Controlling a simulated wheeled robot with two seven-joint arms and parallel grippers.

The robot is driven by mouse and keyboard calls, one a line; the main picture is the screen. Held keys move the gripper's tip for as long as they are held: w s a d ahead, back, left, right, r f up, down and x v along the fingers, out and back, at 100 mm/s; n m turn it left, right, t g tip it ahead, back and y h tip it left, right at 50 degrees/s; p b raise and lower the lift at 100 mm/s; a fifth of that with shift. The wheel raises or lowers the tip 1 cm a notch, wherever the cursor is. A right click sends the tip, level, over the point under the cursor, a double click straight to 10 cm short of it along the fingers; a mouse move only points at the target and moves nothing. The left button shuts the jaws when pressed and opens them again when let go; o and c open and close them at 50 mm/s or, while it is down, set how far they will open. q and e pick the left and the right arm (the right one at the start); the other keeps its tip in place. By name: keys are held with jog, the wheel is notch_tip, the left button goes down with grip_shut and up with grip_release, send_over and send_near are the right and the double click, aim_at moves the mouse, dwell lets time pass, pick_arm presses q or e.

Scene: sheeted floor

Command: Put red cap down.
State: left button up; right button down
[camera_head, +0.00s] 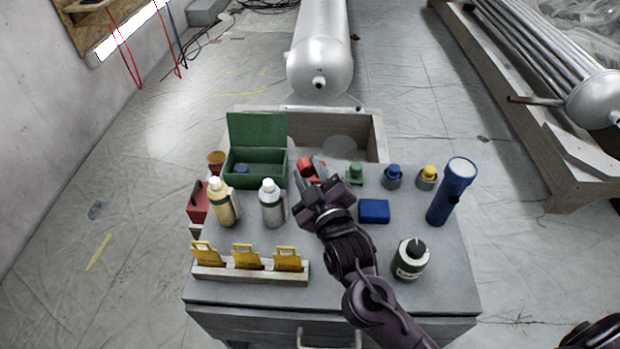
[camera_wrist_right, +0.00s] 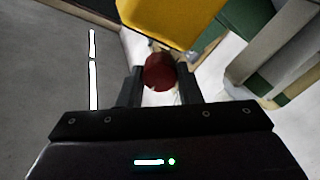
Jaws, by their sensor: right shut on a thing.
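My right gripper (camera_head: 312,180) is over the back middle of the grey table, to the right of the green box. It is shut on the red cap (camera_head: 306,167), which shows just beyond the fingers. In the right wrist view the round, dark red cap (camera_wrist_right: 160,72) sits between the two fingertips of the gripper (camera_wrist_right: 159,82). The head view does not show clearly whether the cap touches the surface under it. My left gripper is not in view.
A green knob (camera_head: 355,173), blue knob (camera_head: 393,177) and yellow knob (camera_head: 428,177) stand right of the gripper. The table's (camera_head: 345,295) front middle is clear.

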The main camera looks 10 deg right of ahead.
jog(key=shift+f, duration=0.7)
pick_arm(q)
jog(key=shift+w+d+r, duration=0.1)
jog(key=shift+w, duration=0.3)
pick_arm(e)
jog(key=shift+f, duration=0.6)
jog(key=c, duration=1)
grip_release()
jog(key=shift+c, duration=0.2)
